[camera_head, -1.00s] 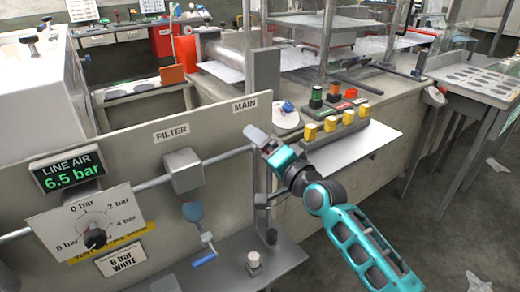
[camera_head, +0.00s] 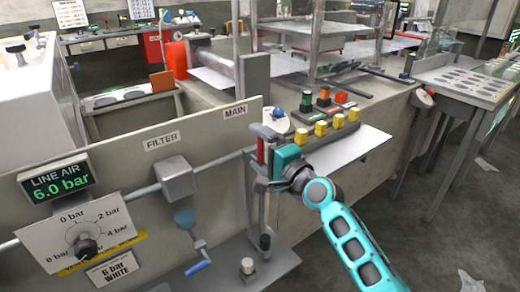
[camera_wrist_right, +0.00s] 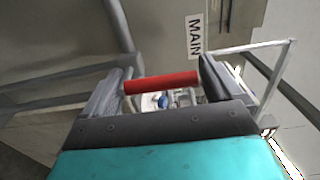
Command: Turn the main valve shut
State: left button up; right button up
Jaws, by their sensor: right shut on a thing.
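The main valve's red handle (camera_head: 261,151) shows in the head view beside the panel's right end, below the MAIN label (camera_head: 236,111). It stands roughly upright there. My right gripper (camera_head: 266,143) is shut on this handle. In the right wrist view the red handle (camera_wrist_right: 165,82) lies crosswise between the two dark fingers of the gripper (camera_wrist_right: 160,92). The valve body is mostly hidden behind the gripper. The line air display (camera_head: 60,181) reads 6.0 bar. My left gripper is not in view.
A grey filter box (camera_head: 177,179) sits on the pipe left of the valve, with a blue-handled part (camera_head: 198,266) below it. A dial plate (camera_head: 82,236) is at the left. Yellow buttons (camera_head: 321,129) stand on the bench just right of my gripper. The floor at the right is mostly open.

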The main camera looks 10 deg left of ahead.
jog(key=o, duration=1.2)
jog(key=shift+c, duration=0.2)
jog(key=shift+s+d, duration=0.2)
pick_arm(q)
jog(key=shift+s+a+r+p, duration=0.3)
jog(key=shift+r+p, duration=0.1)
jog(key=shift+p, duration=0.5)
pick_arm(e)
jog(key=v, duration=1.2)
jog(key=shift+s, duration=0.15)
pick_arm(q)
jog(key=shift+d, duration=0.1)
pick_arm(e)
jog(key=shift+d, duration=0.15)
